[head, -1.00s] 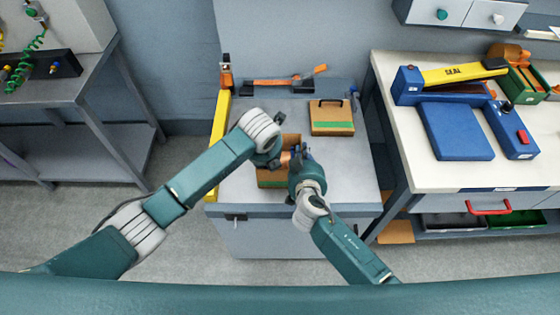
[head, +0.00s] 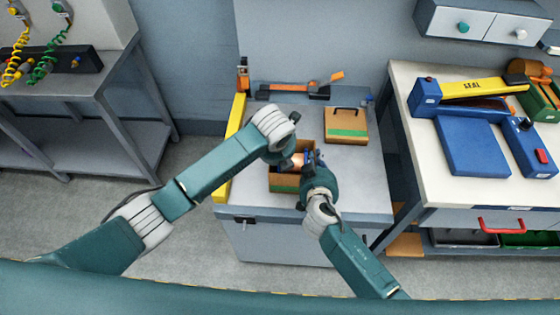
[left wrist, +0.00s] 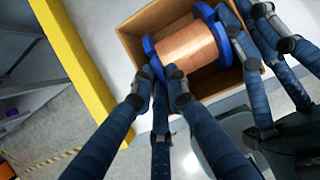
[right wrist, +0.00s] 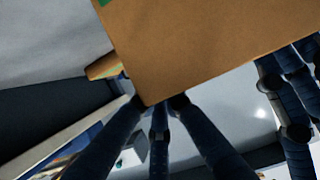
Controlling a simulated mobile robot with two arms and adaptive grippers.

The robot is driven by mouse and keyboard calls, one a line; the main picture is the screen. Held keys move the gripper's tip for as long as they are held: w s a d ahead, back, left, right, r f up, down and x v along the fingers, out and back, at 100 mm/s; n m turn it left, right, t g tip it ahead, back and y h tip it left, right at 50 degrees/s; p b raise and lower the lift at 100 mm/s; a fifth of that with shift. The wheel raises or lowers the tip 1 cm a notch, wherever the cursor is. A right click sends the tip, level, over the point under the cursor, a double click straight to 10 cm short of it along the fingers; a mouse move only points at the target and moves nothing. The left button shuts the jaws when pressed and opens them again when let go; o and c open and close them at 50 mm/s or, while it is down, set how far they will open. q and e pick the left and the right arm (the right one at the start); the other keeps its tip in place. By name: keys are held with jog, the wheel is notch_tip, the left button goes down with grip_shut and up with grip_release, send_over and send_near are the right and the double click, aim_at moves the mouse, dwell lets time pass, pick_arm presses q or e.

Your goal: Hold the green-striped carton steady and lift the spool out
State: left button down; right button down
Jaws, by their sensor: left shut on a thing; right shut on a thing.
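The open brown carton (head: 284,187) with a green stripe stands at the front of the grey bench, partly hidden by my arms. The spool (left wrist: 188,47), copper-wound with blue end flanges, lies across its opening in the left wrist view; its copper shows between my grippers in the head view (head: 297,160). My left gripper (left wrist: 160,86) is shut on the spool at its near left flange. My right gripper (right wrist: 162,102) is shut on the carton's wall, which fills the upper right wrist view (right wrist: 210,45). I cannot tell whether the spool clears the carton floor.
A second green-striped carton (head: 346,122) lies behind on the bench (head: 225,208). An orange-handled tool (head: 300,90) lies at the back, and a yellow bar (head: 230,145) runs along the left edge. A white table (head: 470,190) with a blue sealer (head: 470,145) stands right.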

pick_arm(q)
notch_tip(320, 180, up, 8)
pick_arm(e)
jog(key=shift+s, duration=0.1)
